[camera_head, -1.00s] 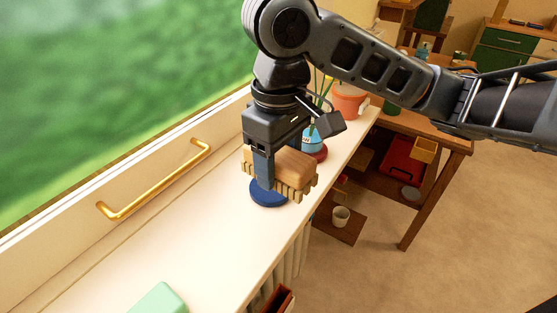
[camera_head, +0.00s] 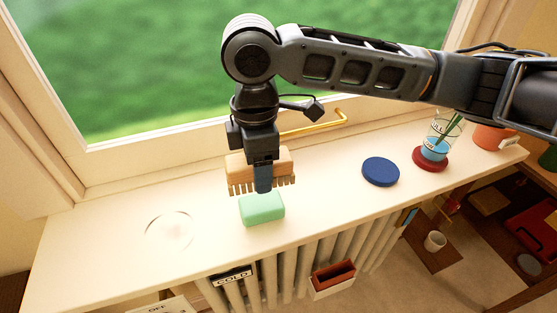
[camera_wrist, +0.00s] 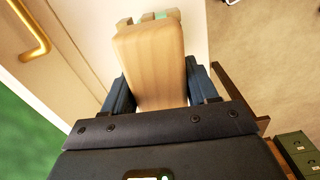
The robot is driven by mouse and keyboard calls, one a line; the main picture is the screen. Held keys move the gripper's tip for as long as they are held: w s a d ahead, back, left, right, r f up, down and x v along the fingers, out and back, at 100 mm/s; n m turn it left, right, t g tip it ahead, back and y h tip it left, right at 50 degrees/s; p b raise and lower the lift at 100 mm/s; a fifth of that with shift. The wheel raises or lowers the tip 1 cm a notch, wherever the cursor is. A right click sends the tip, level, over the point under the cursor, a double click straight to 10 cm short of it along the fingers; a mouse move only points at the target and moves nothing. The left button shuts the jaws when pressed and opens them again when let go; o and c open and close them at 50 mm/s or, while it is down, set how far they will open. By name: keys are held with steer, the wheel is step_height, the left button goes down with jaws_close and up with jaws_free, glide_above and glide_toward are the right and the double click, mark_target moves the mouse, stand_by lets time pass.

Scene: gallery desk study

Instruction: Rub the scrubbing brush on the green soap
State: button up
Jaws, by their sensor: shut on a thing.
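The scrubbing brush, a tan wooden block with bristles pointing down (camera_head: 238,168), is held by my gripper (camera_head: 263,185). The gripper is shut on the brush's sides, and the block also shows between the fingers in the wrist view (camera_wrist: 155,65). The green soap (camera_head: 262,209) is a pale green block lying on the white windowsill, just in front of and below the brush in the head view. A bit of green shows past the brush's end in the wrist view. I cannot tell whether the bristles touch the soap.
A blue disc (camera_head: 381,171) lies right of the soap on the sill (camera_head: 330,205). A glass with stems stands on a red disc (camera_head: 431,160) further right, near an orange pot (camera_head: 490,137). A brass window handle (camera_head: 315,127) is behind. A radiator (camera_head: 290,265) is below.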

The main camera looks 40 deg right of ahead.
mark_target(262, 203)
steer(key=shift+a+f+b, duration=0.2)
steer(key=shift+f+b, duration=0.45)
steer(key=shift+f, duration=0.1)
step_height(262, 203, down, 4)
steer(key=b, duration=0.4)
steer(key=shift+d+f, duration=0.1)
steer(key=shift+f, duration=0.15)
steer(key=shift+f, duration=0.6)
stand_by(1.6)
steer(key=shift+r+p, duration=2.85)
steer(key=shift+r, duration=0.7)
